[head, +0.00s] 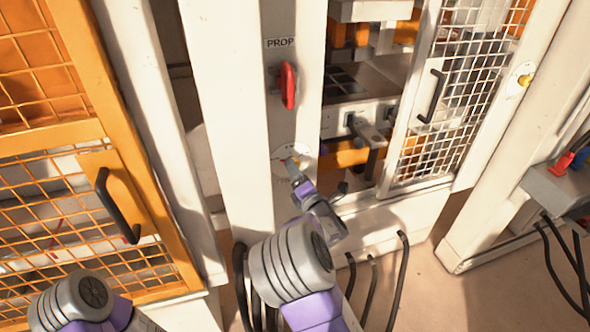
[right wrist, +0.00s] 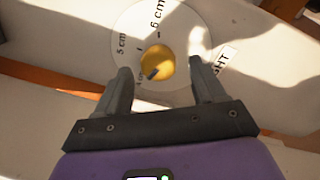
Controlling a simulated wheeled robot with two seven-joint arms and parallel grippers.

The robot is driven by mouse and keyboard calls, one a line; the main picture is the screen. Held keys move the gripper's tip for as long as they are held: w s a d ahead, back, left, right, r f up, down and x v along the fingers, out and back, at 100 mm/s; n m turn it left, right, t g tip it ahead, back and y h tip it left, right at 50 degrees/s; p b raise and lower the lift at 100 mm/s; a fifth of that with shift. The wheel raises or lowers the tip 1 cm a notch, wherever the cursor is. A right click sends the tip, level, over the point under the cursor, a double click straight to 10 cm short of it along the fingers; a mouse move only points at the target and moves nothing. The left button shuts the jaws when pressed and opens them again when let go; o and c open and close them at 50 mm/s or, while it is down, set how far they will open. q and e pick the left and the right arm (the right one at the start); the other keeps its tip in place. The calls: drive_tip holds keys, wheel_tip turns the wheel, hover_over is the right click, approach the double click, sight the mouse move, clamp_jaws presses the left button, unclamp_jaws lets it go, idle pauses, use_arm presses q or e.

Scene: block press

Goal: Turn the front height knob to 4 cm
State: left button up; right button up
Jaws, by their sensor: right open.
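The front height knob (right wrist: 158,62) is a round yellow knob on a white dial (right wrist: 180,22) in the right wrist view. A dark pointer mark on it slants to the lower left. In the head view the dial (head: 291,153) sits on the white post, partly covered by my right gripper (head: 296,172). My left gripper is out of view.
A red lever (head: 289,86) marked PROP is above the dial. A mesh door (head: 455,100) stands to the right, with another yellow knob (head: 524,80) beyond it. An orange mesh door (head: 95,150) is at left. Black cables (head: 401,270) hang below.

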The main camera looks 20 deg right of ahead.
drive_tip(key=s, duration=0.5)
drive_tip(key=shift+s+d+f, duration=0.15)
drive_tip(key=shift+s+d, duration=0.15)
drive_tip(key=shift+s, duration=0.1)
drive_tip(key=s+d+f+m+g+h, duration=0.1)
drive_tip(key=s+f+m+g, duration=0.3)
drive_tip(key=f, duration=0.5)
drive_tip(key=s+d+f+m+g+h, duration=0.15)
drive_tip(key=s+f+m, duration=0.35)
drive_tip(key=f, duration=0.5)
drive_tip(key=s+d+f+m+g, duration=0.1)
drive_tip(key=s+f+m+g, duration=0.1)
drive_tip(key=f+m+g, duration=0.5)
drive_tip(key=s+a+f+m+g+y, duration=0.1)
drive_tip(key=s+a+f+m+g, duration=0.1)
drive_tip(key=s, duration=0.4)
drive_tip(key=s+a+f+m+g+y, duration=0.1)
drive_tip(key=s+a+f+m+y, duration=0.1)
drive_tip(key=s+a+f+m, duration=0.2)
drive_tip(key=s+a+f+m+g+y+p, duration=0.1)
drive_tip(key=s+a+f+m+g, duration=0.1)
drive_tip(key=s+a+m, duration=0.3)
drive_tip(key=s+a+f, duration=0.1)
drive_tip(key=s+a, duration=0.1)
drive_tip(key=s, duration=0.2)
drive_tip(key=shift+s+f+m+g+y, duration=0.2)
drive_tip(key=shift+m+g+y, duration=0.15)
drive_tip(key=shift+m, duration=0.05)
